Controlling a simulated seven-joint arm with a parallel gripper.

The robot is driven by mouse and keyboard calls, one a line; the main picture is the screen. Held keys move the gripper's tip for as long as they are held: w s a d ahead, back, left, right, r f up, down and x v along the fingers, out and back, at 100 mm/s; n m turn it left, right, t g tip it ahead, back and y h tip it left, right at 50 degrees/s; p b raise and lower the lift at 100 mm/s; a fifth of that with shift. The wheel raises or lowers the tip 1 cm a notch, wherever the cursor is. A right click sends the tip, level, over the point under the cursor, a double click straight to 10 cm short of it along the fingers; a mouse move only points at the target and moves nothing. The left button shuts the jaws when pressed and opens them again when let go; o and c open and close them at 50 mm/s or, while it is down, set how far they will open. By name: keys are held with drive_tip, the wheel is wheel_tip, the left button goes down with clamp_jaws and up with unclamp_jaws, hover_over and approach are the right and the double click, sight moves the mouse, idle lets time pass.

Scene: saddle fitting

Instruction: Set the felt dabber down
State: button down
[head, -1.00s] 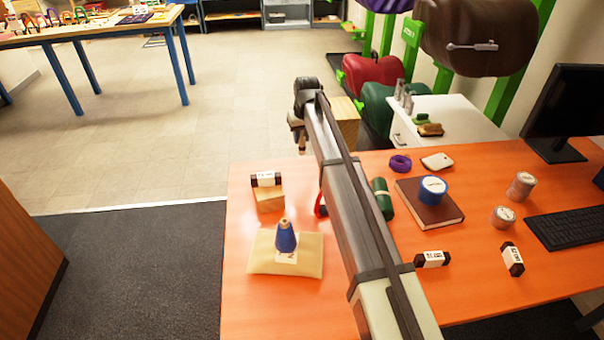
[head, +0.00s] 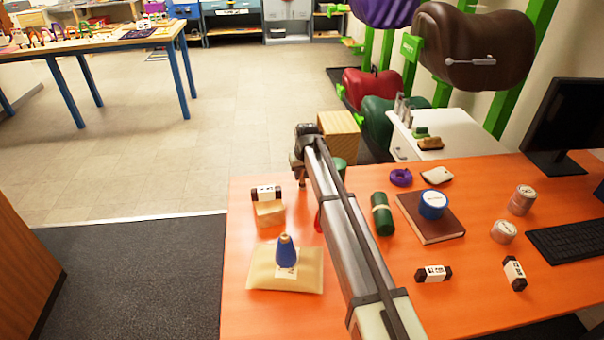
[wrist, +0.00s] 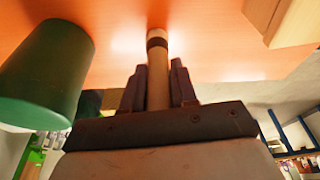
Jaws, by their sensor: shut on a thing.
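The felt dabber (wrist: 157,75) is a pale round stick with a dark band near its far end. In the wrist view my gripper (wrist: 158,85) is shut on it, with dark fingers on both sides of its shaft. The dabber points at the orange table top; I cannot tell whether its end touches. In the head view my gripper (head: 301,176) is over the table's back left part, with the dabber hanging below it and partly hidden by the arm.
A green cup (wrist: 45,75) stands close beside the dabber; the arm partly hides it in the head view. A wooden block (head: 270,213) with a labelled piece (head: 266,193) is nearby. A green roll (head: 382,214) lies right of the arm.

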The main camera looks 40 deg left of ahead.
drive_tip(key=shift+f, duration=0.1)
drive_tip(key=c, duration=0.9)
unclamp_jaws()
drive_tip(key=v, duration=1.2)
